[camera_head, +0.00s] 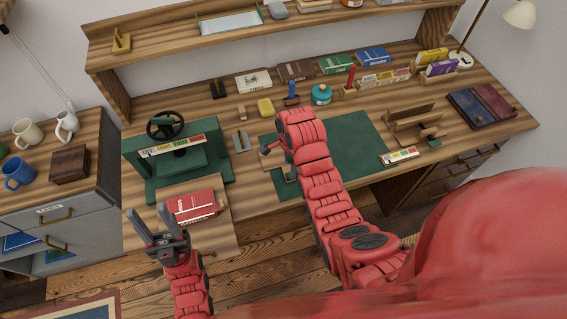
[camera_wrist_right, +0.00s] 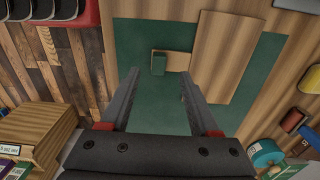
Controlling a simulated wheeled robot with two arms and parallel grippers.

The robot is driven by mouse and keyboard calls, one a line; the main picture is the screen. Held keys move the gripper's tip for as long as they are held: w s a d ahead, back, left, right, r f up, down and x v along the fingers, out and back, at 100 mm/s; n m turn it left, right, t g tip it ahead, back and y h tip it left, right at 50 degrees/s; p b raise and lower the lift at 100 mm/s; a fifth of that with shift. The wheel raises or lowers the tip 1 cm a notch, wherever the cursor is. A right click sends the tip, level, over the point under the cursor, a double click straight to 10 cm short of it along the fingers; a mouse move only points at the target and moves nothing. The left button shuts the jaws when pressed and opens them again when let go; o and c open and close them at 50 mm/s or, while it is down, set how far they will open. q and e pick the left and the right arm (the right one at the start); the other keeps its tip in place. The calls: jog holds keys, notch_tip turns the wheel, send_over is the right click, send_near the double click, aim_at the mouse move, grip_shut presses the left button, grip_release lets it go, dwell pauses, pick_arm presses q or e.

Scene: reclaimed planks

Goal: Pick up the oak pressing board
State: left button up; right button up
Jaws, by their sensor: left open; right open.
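A flat, plain wooden board (camera_wrist_right: 228,55), which looks like the oak pressing board, lies on the green mat (camera_wrist_right: 133,45) in the right wrist view. In the head view my right arm hides most of it. My right gripper (camera_wrist_right: 160,76) is open and empty above the mat, pointing down, with the board ahead and to the right of its fingers in the wrist view. A smaller wooden piece with a green block (camera_wrist_right: 158,65) lies close to its fingertips. My left gripper (camera_head: 150,212) is open and empty near the desk's front left, beside a red book (camera_head: 194,205).
A green press with a wheel (camera_head: 180,165) stands at the left of the desk. A wooden rack (camera_head: 410,122) stands right of the mat. Books, a teal tin (camera_head: 321,95) and small tools line the back. The mat's right part is clear.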

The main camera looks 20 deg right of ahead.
jog(key=shift+s+f+p, duration=0.1)
jog(key=shift+f+p, duration=1.35)
jog(key=shift+f, duration=1)
grip_shut()
